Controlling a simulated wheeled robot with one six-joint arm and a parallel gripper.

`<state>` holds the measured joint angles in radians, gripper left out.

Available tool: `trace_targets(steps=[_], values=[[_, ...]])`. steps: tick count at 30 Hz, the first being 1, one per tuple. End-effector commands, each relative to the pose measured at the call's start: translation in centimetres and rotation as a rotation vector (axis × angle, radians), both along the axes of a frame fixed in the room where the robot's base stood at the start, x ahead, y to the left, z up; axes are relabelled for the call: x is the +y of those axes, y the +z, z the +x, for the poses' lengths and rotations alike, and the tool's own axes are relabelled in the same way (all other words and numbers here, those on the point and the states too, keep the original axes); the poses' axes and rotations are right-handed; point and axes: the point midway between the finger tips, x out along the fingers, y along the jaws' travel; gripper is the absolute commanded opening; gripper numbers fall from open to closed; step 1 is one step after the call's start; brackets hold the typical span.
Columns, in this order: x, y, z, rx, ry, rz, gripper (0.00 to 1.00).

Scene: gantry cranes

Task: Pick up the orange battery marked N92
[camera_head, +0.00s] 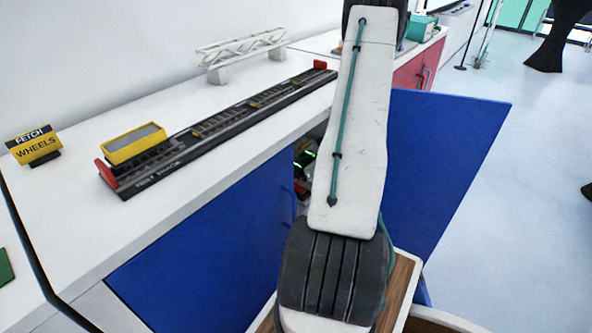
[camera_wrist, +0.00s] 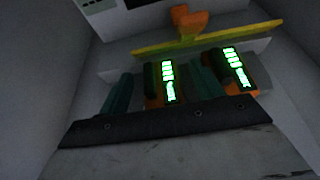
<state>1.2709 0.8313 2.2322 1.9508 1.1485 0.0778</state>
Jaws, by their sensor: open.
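Two orange batteries with bright green lit displays stand side by side in the wrist view, a left one (camera_wrist: 168,82) and a right one (camera_wrist: 238,70). The marking N92 cannot be read on either. My gripper (camera_wrist: 160,72) is open, with its two teal fingers on either side of the left battery. Whether the fingers touch it cannot be told. In the head view, green lights (camera_head: 305,157) show inside the open blue cabinet, partly hidden by my arm. My gripper is hidden there.
A yellow bar (camera_wrist: 207,38) and an orange part (camera_wrist: 188,20) lie behind the batteries. Grey cabinet walls close in on both sides. The blue door (camera_head: 440,170) stands open at right. A test track (camera_head: 215,125) and a FETCH WHEELS sign (camera_head: 35,146) stand on the white counter.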

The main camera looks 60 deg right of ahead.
Motion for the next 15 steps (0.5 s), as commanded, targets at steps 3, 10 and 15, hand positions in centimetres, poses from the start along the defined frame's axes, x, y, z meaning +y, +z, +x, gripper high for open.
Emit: trace_targets(steps=[3, 10, 15], values=[[0.02, -0.04, 0.10, 0.000, 0.000, 0.000, 0.65], [0.04, -0.04, 0.08, 0.000, 0.000, 0.000, 0.29], [0.03, -0.02, 0.06, 0.000, 0.000, 0.000, 0.12]])
